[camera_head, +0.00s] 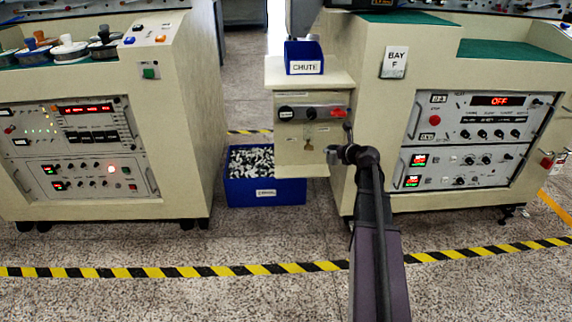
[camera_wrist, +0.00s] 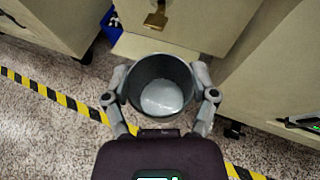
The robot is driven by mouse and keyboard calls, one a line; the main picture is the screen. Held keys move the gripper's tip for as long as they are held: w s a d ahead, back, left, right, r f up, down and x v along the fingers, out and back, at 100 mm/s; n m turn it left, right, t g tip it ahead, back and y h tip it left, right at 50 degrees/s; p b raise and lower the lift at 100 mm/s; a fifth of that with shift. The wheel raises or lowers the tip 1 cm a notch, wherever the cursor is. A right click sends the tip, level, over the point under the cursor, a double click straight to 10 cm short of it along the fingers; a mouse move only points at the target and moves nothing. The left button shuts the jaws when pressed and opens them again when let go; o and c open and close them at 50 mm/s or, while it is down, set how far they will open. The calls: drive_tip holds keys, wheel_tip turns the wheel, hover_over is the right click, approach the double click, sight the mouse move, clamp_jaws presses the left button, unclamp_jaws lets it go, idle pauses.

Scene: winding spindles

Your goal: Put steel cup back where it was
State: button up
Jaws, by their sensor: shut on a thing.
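The steel cup (camera_wrist: 160,88) is grey and round with an open mouth, and the wrist view looks down into it. Its inside is dark at the wall and pale grey at the bottom. My gripper (camera_wrist: 162,96) is shut on it, with one finger on each side of the rim. The cup's underside is hidden.
The chute cabinet (camera_head: 292,158) carries knobs, a brass latch (camera_wrist: 155,18) and a blue CHUTE tray (camera_head: 304,68). A blue bin (camera_head: 264,192) full of small parts stands at its left. Large machine consoles flank it. Striped tape (camera_head: 230,271) crosses the open floor.

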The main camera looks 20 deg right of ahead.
drive_tip(key=shift+r+p, duration=0.9)
drive_tip(key=shift+r, duration=0.5)
drive_tip(key=shift+w+a, duration=0.1)
drive_tip(key=shift+a, duration=0.05)
